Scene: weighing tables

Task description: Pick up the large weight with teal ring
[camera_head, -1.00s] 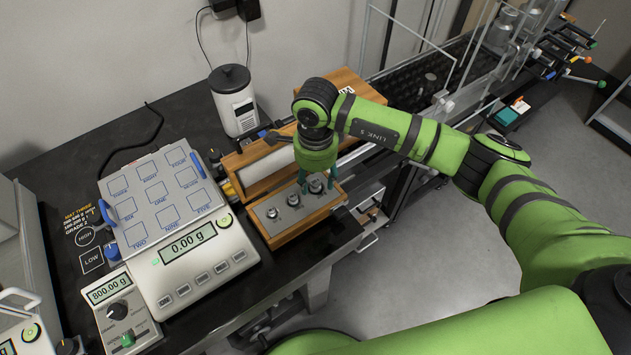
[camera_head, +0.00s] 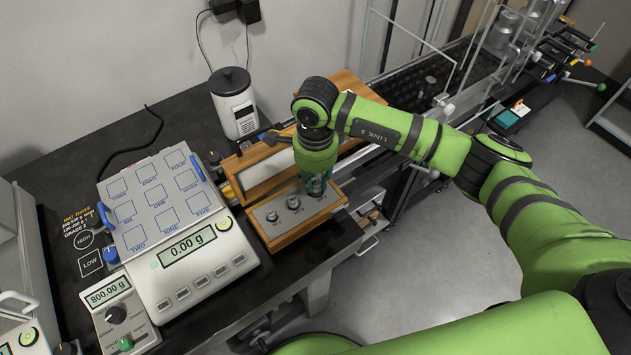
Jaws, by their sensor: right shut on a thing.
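My right gripper (camera_head: 316,187) points down over the right end of the wooden weight box (camera_head: 300,228). It is shut on the large weight (camera_head: 315,187) there, which is mostly hidden by the fingers. I cannot make out a teal ring on it apart from the teal fingers. Two smaller silver weights, a middle one (camera_head: 293,203) and a left one (camera_head: 272,215), stand in the box's grey insert to the left of the gripper. My left gripper is not in view.
A balance (camera_head: 190,262) reading 0.00 g, with a platform of labelled squares (camera_head: 152,197), stands left of the box. The box's open lid (camera_head: 265,172) is behind it. A white canister (camera_head: 234,103) stands farther back. The table's front edge is close to the box.

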